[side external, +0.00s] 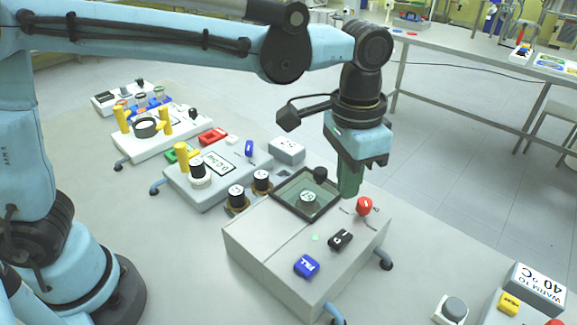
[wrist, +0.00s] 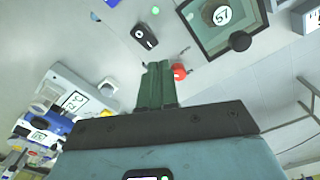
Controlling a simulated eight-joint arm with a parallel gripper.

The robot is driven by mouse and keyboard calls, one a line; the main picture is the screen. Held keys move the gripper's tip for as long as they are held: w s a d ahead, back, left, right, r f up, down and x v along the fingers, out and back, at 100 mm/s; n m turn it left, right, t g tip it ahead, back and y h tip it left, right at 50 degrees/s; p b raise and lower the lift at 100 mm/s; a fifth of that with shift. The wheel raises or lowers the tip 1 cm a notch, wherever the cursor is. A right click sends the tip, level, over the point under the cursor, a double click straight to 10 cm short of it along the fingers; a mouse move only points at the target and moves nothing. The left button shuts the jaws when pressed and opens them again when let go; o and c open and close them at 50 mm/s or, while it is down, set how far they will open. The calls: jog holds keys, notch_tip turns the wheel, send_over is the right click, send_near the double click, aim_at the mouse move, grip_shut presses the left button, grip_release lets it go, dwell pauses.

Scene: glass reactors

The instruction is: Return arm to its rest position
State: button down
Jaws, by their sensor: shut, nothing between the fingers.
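My gripper (side external: 349,192) hangs at the end of the arm, pointing down, just beyond the back right edge of the nearest grey box (side external: 262,262). Its green fingers are shut with nothing between them; they also show side by side in the wrist view (wrist: 157,68). In the side view the fingertips appear close behind the red knob (side external: 364,206); I cannot tell the exact gap. The framed glass lid (side external: 284,205) with a numbered cap (side external: 309,199) under it lies left of the fingers. The arm is stretched out over the table from the left.
The box top carries a black switch (side external: 341,239) and a blue switch (side external: 306,266). Black-capped bottles (side external: 236,195) stand left of it. Further boxes with yellow posts (side external: 181,157) stand behind. A "warm to 40 °C" sign box (side external: 537,288) is at front right. Open floor lies behind right.

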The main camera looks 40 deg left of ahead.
jog(key=s+a+f+n+t, duration=0.1)
jog(key=s+a+n+t, duration=0.1)
jog(key=a, duration=0.9)
jog(key=s+a+f+n+t, duration=0.1)
jog(key=s+a+n+t, duration=0.2)
jog(key=a, duration=0.8)
jog(key=shift+s+f+n+t, duration=0.15)
jog(key=shift+s+n+t, duration=0.15)
jog(key=shift+s+t, duration=0.7)
